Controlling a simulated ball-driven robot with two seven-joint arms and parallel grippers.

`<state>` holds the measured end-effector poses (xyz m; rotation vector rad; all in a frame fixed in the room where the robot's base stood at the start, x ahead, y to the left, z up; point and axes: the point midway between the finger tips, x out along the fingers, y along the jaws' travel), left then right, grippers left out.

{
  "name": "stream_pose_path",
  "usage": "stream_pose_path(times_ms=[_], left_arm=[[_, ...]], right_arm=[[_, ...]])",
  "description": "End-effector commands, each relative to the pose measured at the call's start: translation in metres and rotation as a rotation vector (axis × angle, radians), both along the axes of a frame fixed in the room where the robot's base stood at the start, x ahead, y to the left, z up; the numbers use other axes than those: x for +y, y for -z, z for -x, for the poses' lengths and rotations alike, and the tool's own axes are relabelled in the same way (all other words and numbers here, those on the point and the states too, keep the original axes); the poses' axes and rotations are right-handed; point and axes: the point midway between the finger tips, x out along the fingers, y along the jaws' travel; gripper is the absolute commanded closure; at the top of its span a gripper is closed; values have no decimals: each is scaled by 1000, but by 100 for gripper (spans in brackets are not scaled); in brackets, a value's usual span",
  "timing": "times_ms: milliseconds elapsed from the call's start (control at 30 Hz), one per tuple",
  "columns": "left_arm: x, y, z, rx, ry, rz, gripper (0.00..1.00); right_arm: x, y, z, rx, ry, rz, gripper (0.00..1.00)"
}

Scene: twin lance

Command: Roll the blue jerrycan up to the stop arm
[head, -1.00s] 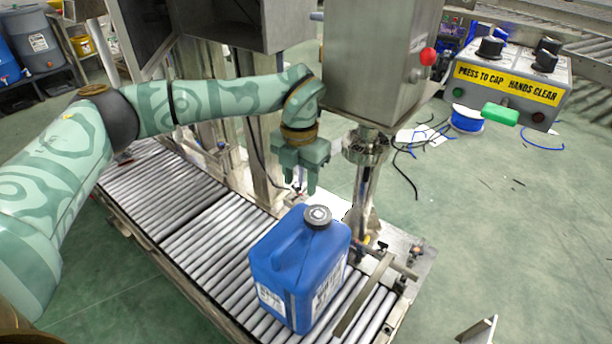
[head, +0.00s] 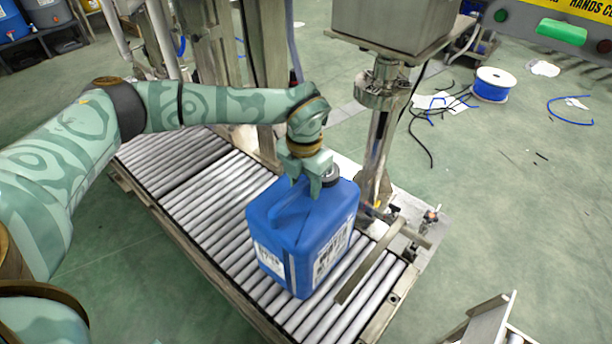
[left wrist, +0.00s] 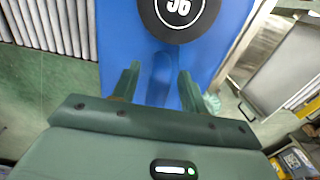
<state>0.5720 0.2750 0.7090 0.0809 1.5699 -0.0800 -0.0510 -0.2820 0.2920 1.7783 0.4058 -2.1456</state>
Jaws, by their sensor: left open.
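The blue jerrycan (head: 310,245) stands upright on the roller conveyor, with white labels on its sides and a dark cap (head: 329,176). In the left wrist view the jerrycan (left wrist: 117,40) fills the middle, and its cap (left wrist: 178,12) shows a white number. My left gripper (head: 305,190) points down over the top of the jerrycan beside the cap. Its fingers (left wrist: 157,88) are apart, with the blue handle ridge showing between them. I cannot tell whether they touch it. The stop arm (head: 372,272), a flat metal bar, lies across the rollers just right of the jerrycan, with a small gap between them.
The roller conveyor (head: 205,195) runs from upper left to lower right. A steel column (head: 378,150) with a box head stands behind the jerrycan. A control box with a green button (head: 562,32) is at upper right. A blue cable spool (head: 492,85) lies on the floor.

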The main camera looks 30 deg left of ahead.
Motion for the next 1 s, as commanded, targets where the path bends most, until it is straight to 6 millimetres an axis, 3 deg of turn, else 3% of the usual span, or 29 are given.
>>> stream_pose_path(times_ms=[167,333,567,1000], left_arm=[[0,-1,0,-1,0,0,56],[0,-1,0,0,0,0,100],[-3,-1,1,0,3,0,100],[-34,-1,5,1,23,1,100]], right_arm=[[0,0,0,0,0,1,71],[0,0,0,0,0,0,71],[0,-1,-2,-5,2,0,71],[0,-10,-7,-18,1,0,71]])
